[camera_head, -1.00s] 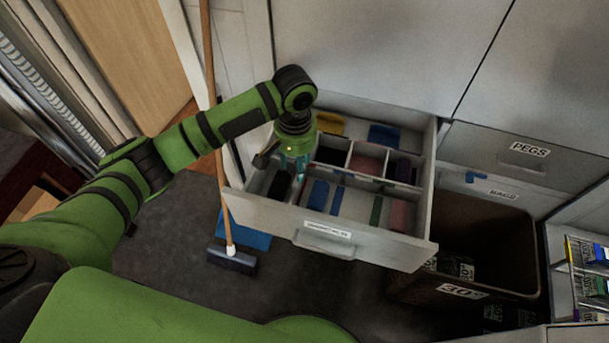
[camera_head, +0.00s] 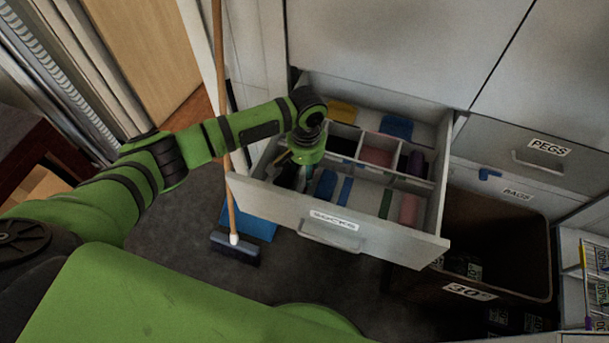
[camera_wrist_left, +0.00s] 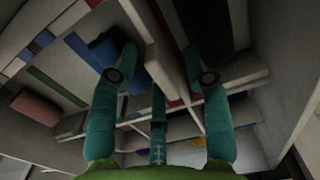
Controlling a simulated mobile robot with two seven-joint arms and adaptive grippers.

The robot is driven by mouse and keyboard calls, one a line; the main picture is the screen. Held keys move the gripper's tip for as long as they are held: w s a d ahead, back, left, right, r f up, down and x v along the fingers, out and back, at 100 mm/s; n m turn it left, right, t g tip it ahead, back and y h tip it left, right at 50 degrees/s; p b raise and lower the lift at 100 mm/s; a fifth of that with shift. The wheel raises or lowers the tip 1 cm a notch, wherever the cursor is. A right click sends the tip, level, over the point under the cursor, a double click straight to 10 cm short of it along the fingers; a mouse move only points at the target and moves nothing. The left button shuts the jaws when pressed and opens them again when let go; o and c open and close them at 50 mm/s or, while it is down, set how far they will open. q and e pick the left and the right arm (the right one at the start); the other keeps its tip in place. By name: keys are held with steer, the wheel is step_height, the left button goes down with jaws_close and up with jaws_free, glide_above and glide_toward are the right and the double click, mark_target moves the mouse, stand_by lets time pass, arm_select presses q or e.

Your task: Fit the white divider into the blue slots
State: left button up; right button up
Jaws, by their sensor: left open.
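My left gripper (camera_head: 292,176) reaches down into the left front of an open drawer (camera_head: 390,246) labelled SOCKS. In the left wrist view my teal fingers (camera_wrist_left: 162,78) are spread apart. A white panel (camera_wrist_left: 150,42), which looks like the white divider, runs between them; I cannot tell whether either finger touches it. In the head view this panel is mostly hidden by the gripper. White partitions (camera_head: 396,160) form compartments across the drawer's middle. Small blue and red pieces (camera_wrist_left: 42,40) show on a rail in the wrist view; I cannot tell which are the slots. My right gripper is not in view.
Rolled socks lie in the drawer: blue (camera_head: 326,185), green (camera_head: 386,203) and pink (camera_head: 409,210) in front, yellow (camera_head: 341,110) and blue (camera_head: 397,126) behind. A brown bin (camera_head: 500,230) stands right of the drawer. A broom (camera_head: 235,246) stands at its left.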

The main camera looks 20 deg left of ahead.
arm_select(q)
jaws_close()
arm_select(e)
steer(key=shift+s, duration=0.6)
arm_select(q)
steer(key=shift+r, duration=0.15)
